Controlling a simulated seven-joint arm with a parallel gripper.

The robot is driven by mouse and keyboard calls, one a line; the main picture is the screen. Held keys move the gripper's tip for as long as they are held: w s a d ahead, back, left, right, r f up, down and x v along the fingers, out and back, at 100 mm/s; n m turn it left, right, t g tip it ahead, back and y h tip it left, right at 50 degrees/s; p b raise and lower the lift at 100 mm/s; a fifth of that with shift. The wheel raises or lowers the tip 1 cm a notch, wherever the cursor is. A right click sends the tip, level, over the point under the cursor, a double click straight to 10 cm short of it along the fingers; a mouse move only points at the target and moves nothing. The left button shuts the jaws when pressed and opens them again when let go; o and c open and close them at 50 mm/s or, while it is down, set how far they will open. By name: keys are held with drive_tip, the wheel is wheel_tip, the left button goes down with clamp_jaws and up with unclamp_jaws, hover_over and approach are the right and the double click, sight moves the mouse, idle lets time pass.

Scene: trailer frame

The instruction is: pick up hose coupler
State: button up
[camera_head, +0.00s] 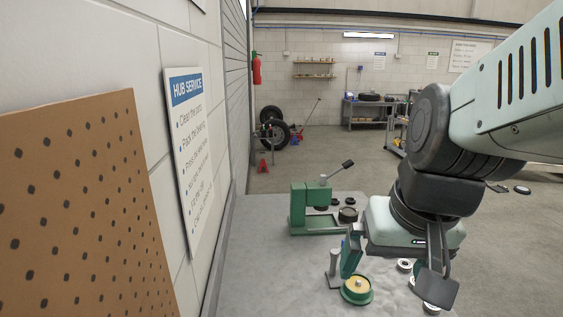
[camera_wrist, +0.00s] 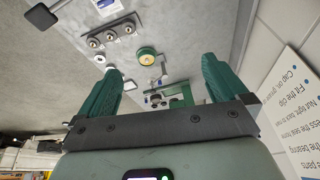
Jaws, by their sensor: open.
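I cannot pick out the hose coupler for certain. In the wrist view, a dark block with several round metal fittings (camera_wrist: 110,35) lies on the grey bench, up and left of the space between my fingers. A green round dish with a yellowish centre (camera_wrist: 147,57) is beside it; it also shows in the head view (camera_head: 357,291), below my gripper. My gripper (camera_wrist: 162,66) is open, with its two green fingers wide apart and nothing held between them. In the head view the wrist hides part of the bench.
A green press (camera_head: 305,208) with a lever stands at the far part of the bench (camera_head: 255,275). A grey stand (camera_head: 334,270) is left of the green dish. Pale rings (camera_head: 404,265) lie to the right. The wall with a sign (camera_head: 190,150) borders the bench's left side.

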drive_tip(key=s+a+r+n+t, duration=0.1)
drive_tip(key=s+a+r+n, duration=0.1)
drive_tip(key=s+a+r, duration=0.2)
drive_tip(key=shift+a+r+t, duration=0.3)
drive_tip(key=shift+a+r, duration=0.1)
drive_tip(key=shift+a, duration=0.45)
drive_tip(key=shift+s+r, duration=0.15)
drive_tip(key=shift+s, duration=0.2)
drive_tip(key=shift+c, duration=0.8)
drive_tip(key=shift+s+r, duration=0.1)
drive_tip(key=shift+s, duration=0.05)
drive_tip(key=c, duration=0.6)
